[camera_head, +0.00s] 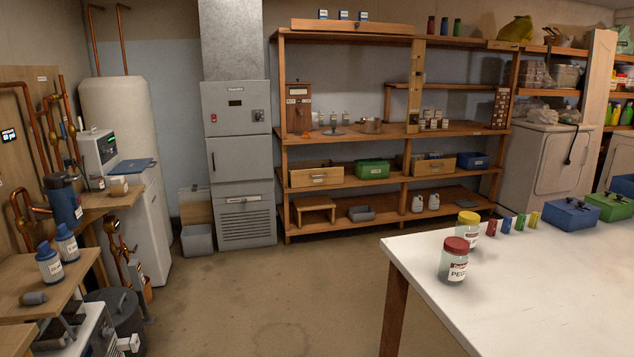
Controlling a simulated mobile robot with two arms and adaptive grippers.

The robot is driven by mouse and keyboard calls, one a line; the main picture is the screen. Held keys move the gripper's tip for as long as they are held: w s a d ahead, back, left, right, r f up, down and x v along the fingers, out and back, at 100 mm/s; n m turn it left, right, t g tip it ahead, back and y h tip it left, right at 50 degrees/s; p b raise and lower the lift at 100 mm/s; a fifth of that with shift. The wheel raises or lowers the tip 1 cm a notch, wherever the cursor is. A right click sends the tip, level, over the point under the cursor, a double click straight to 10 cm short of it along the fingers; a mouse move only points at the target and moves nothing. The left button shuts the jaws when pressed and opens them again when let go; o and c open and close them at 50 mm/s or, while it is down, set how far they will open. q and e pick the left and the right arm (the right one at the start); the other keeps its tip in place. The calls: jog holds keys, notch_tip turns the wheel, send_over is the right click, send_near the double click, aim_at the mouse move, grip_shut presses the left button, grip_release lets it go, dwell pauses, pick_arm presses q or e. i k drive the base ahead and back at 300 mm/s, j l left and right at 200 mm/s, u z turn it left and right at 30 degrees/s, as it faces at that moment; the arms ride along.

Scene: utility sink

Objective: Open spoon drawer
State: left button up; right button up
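No drawer can be read as the spoon drawer; the labels are too small. A wooden drawer-like box (316,177) with a pale label or handle on its front sits on the middle shelf at the left. A second wooden box (433,166) sits further right on that shelf, with things showing above its rim. A long, low wooden piece (352,26) with a small dark mark on its front lies on the shelf top. A small brown wooden cabinet (298,106) with pale labels stands on the upper shelf. Neither of my grippers is in view.
A white table (560,285) with jars (454,262) and colored boxes (571,214) fills the right front. Wooden benches, bottles (49,263) and copper pipes crowd the left. A grey furnace (240,165) stands left of the shelf (400,130). The floor (270,290) between is clear.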

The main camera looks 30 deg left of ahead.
aim_at(313, 171)
jog(key=i+j+u, duration=0.4)
jog(key=i+u, duration=0.15)
jog(key=i+j+u, duration=0.3)
jog(key=i+u, duration=0.15)
jog(key=i, duration=0.5)
jog(key=i+u, duration=0.45)
jog(key=i, duration=0.5)
jog(key=i+z, duration=0.3)
jog(key=i, duration=0.25)
jog(key=i+j+z, duration=0.1)
jog(key=i+z, duration=0.15)
jog(key=i, duration=0.3)
jog(key=i+j+z, duration=0.3)
jog(key=i, duration=0.25)
jog(key=i+l+z, duration=0.15)
jog(key=i+z, duration=0.55)
jog(key=i, duration=0.15)
